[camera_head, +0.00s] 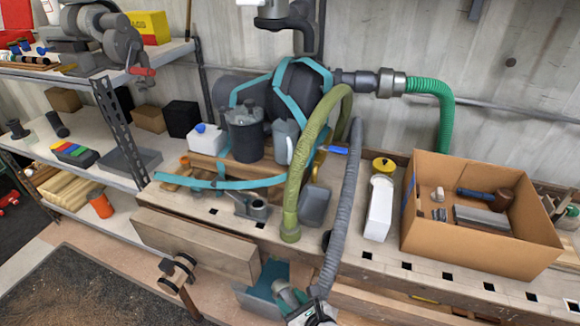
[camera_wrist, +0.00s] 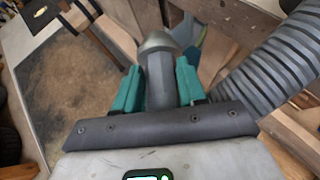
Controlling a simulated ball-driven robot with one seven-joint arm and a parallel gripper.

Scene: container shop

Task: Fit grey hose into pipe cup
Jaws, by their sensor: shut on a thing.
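The grey ribbed hose (camera_head: 350,190) hangs over the bench front and runs down to my gripper (camera_head: 289,295) at the bottom of the head view. In the wrist view the hose (camera_wrist: 274,62) curves down the right side. My gripper (camera_wrist: 157,88) has its teal fingers shut on a smooth grey end piece (camera_wrist: 157,60) with a wider rounded tip. It appears to be the hose's end; their join is hidden behind my gripper. A small dark grey cup-like fitting (camera_head: 259,208) on the bench may be the pipe cup. My gripper is below and in front of it.
An olive hose (camera_head: 308,155) stands close beside the grey hose. A cardboard box (camera_head: 480,245) with tools and a white bottle (camera_head: 379,208) are to the right. A blue-grey vise-like part (camera_head: 262,285) is just behind my gripper. Floor space is open at lower left.

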